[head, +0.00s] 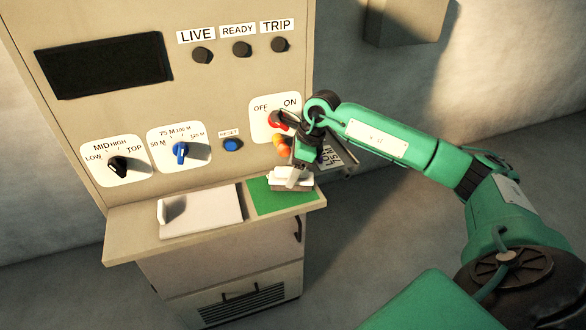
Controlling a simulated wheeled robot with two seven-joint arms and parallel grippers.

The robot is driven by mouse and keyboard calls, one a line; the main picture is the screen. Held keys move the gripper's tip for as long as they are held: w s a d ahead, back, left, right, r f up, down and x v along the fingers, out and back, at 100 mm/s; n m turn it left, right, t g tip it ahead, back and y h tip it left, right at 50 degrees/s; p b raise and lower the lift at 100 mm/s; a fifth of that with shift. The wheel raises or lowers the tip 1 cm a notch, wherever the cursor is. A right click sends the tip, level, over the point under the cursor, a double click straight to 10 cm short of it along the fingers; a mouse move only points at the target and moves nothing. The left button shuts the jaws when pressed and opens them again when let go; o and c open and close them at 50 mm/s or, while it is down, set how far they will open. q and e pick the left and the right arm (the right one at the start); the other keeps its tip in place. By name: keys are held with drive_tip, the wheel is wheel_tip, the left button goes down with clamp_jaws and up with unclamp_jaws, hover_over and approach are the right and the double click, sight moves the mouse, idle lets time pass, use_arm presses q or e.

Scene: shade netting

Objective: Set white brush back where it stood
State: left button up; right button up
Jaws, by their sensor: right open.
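A small white block-like thing, which looks like the white brush (283,184), is at the back right part of the green mat (270,200) on the panel's shelf. My right gripper (296,176) is over it, pointing down, with its fingers open around or just beside it. The fingers hide part of the brush, and I cannot tell whether they touch it. My left gripper is out of view.
A white tray (215,207) lies left of the mat on the shelf (130,243). The panel behind carries a red switch (276,121), an orange knob (281,144), a blue reset button (233,144), a blue dial (180,151) and a black dial (119,166).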

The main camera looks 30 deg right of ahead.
drive_tip(key=shift+d+r, duration=0.15)
drive_tip(key=shift+r, duration=0.25)
drive_tip(key=b+v, duration=0.3)
drive_tip(key=v, duration=0.8)
drive_tip(key=shift+s+r, duration=0.1)
